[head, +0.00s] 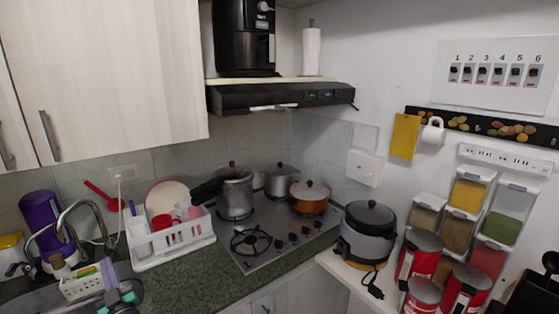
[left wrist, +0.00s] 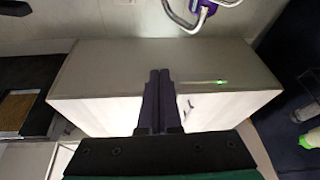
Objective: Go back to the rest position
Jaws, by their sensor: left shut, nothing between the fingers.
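My left gripper (left wrist: 158,75) shows in the left wrist view, with its two dark fingers side by side, shut and empty. It points at a cabinet (left wrist: 100,115) with a pale front and a grey top, and touches nothing that I can see. In the head view a dark and teal shape at the lower left edge may be part of my left arm; its fingers cannot be made out there. The spice dispensers (head: 468,195) hang on the right wall in the head view, apart from that shape. My right gripper is not in view.
A dish rack (head: 172,240) stands beside the sink. A hob (head: 262,240) carries several pots. A rice cooker (head: 367,235) and red canisters (head: 419,255) stand at the right. A range hood (head: 240,99) juts out above the hob.

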